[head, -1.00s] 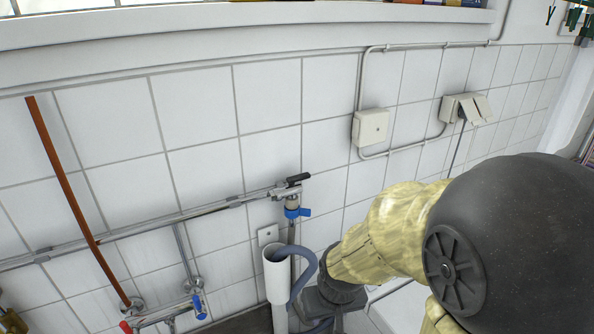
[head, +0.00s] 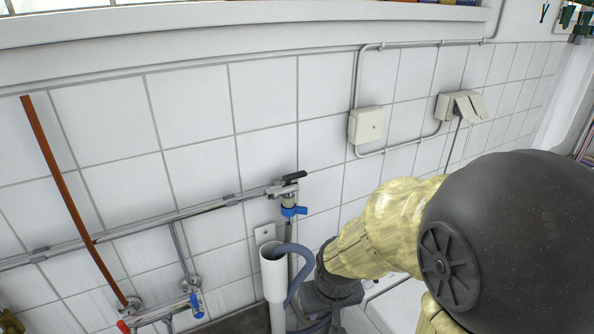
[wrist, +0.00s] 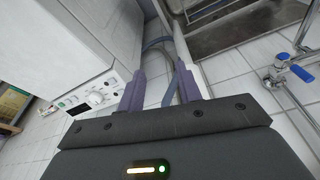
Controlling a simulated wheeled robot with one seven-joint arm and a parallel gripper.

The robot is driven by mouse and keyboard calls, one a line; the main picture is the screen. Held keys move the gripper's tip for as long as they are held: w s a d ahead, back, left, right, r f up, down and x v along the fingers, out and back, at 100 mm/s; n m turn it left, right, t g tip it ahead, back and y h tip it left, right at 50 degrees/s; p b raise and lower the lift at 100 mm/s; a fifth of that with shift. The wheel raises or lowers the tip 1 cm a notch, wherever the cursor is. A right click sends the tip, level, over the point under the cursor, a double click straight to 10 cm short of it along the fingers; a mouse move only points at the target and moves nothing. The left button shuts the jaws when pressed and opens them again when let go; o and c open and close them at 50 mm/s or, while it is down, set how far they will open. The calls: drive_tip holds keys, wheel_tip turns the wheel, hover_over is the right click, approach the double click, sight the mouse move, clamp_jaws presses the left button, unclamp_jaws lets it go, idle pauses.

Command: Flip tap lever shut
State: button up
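A chrome tap (head: 289,197) sits at the end of the horizontal pipe on the tiled wall in the head view. It has a black lever (head: 294,175) on top and a blue lever (head: 294,211) lower down. In the wrist view the blue lever (wrist: 302,73) is at the right edge, well to the right of my fingers. My gripper (wrist: 160,70) is open and empty, its two purple fingers apart. In the head view my wrist is below and right of the tap; the fingertips are hidden there.
A white standpipe (head: 273,272) with a grey hose (head: 303,262) stands just below the tap. A white washing machine (wrist: 98,92) is left of my fingers in the wrist view. A second tap with blue and red ends (head: 165,312) is lower left.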

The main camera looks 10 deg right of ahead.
drive_tip(key=shift+t, duration=0.4)
drive_tip(key=w+r, duration=0.1)
drive_tip(key=w, duration=0.1)
drive_tip(key=w+r+b, duration=0.1)
drive_tip(key=w, duration=0.2)
drive_tip(key=w+d+r+b, duration=0.1)
drive_tip(key=w, duration=0.1)
drive_tip(key=shift+w+r, duration=0.25)
drive_tip(key=shift+w, duration=0.1)
clamp_jaws()
drive_tip(key=w+d+r+n+t+y+b, duration=0.1)
drive_tip(key=w+r+t+b, duration=0.1)
drive_tip(key=w+r, duration=0.5)
drive_tip(key=w+r+n+t+y+b, duration=0.1)
drive_tip(key=w+r+b, duration=0.3)
drive_tip(key=r, duration=1.1)
drive_tip(key=shift+w+d+r+n+t, duration=0.15)
drive_tip(key=shift+w+d+n+t, duration=0.3)
drive_tip(key=shift+w, duration=1.1)
drive_tip(key=shift+a, duration=0.1)
